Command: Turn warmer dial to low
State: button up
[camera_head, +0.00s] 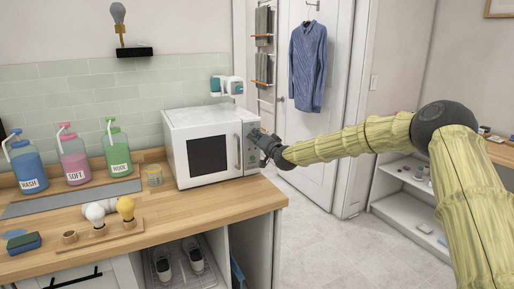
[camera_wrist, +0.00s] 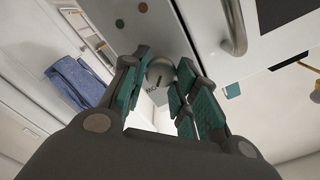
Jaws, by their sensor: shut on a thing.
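The warmer is a white box (camera_head: 209,117) with a dark window, standing on the wooden counter. Its handle (camera_wrist: 232,28) and front panel show in the wrist view. A round metal dial (camera_wrist: 160,72) with a dark slot mark sits on the panel. My gripper (camera_head: 262,146) is at the right side of the warmer's front in the head view. In the wrist view its teal-padded fingers (camera_wrist: 157,82) stand on either side of the dial and are shut on it. The lettering beside the dial is partly hidden and too small to read.
The floor (camera_head: 330,245) right of the counter is clear.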

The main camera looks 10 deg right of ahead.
jog(key=shift+d+f+m+b, duration=0.1)
jog(key=shift+m+b, duration=1)
jog(key=shift+m, duration=0.1)
jog(key=o, duration=1)
jog(key=shift+s, duration=0.1)
jog(key=v, duration=1.1)
jog(key=shift+s+d, duration=0.2)
jog(key=shift+s, duration=0.15)
